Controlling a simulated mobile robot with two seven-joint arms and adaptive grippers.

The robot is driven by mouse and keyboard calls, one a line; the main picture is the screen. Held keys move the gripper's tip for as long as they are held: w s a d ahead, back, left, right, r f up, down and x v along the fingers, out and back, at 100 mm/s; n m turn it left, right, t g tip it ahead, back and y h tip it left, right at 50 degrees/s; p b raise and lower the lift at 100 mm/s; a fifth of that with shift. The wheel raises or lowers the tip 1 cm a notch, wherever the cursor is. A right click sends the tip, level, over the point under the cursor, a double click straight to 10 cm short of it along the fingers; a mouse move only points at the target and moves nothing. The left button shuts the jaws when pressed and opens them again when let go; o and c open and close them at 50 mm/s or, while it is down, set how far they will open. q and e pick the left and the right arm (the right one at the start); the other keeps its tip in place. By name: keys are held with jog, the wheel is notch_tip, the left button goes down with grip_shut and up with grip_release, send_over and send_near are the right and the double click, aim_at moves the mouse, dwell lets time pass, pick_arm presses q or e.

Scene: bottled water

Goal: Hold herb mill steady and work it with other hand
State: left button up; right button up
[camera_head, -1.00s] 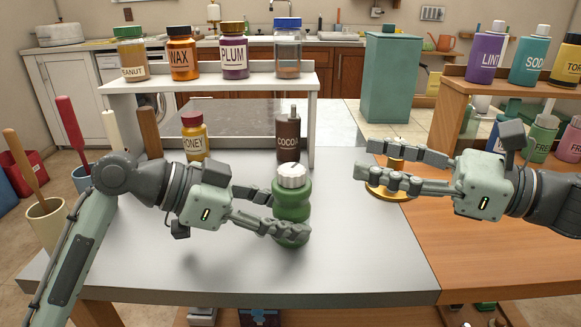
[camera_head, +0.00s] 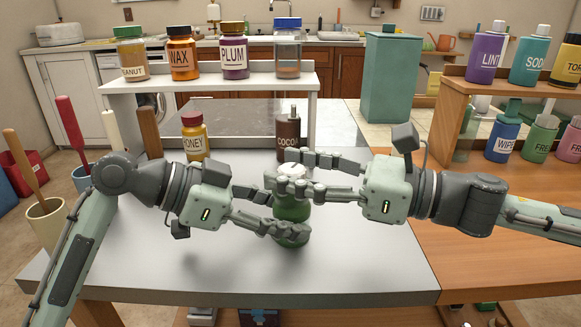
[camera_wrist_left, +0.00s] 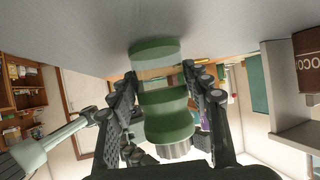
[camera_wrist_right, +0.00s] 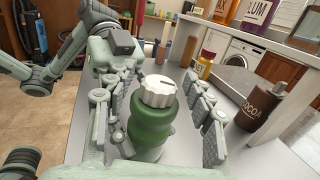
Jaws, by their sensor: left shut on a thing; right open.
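The herb mill is a green ribbed bottle (camera_head: 291,211) with a white ridged cap (camera_wrist_right: 158,91), standing upright on the grey tabletop (camera_head: 200,265). My left gripper (camera_head: 285,212) is shut on its lower body; the left wrist view shows the green body (camera_wrist_left: 165,103) between the fingers. My right gripper (camera_head: 300,175) is at cap height, with its fingers on either side of the mill. In the right wrist view its fingers are open, with gaps between them and the cap.
Behind the mill stand a brown COCOA bottle (camera_head: 289,142) and a HONEY jar (camera_head: 194,138), under a white shelf (camera_head: 205,86) of jars. A wooden surface (camera_head: 470,260) adjoins at right. The front of the grey tabletop is clear.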

jog(key=shift+w+a, duration=0.1)
jog(key=shift+a, duration=0.15)
jog(key=c, duration=1.2)
jog(key=shift+g, duration=0.3)
jog(key=n+g+y, duration=0.1)
jog(key=n+g, duration=0.2)
jog(key=g, duration=0.2)
jog(key=shift+n, duration=0.4)
grip_shut()
jog(key=shift+n+g+h, duration=0.4)
jog(key=shift+n+g, duration=1.5)
jog(key=shift+g, duration=1.3)
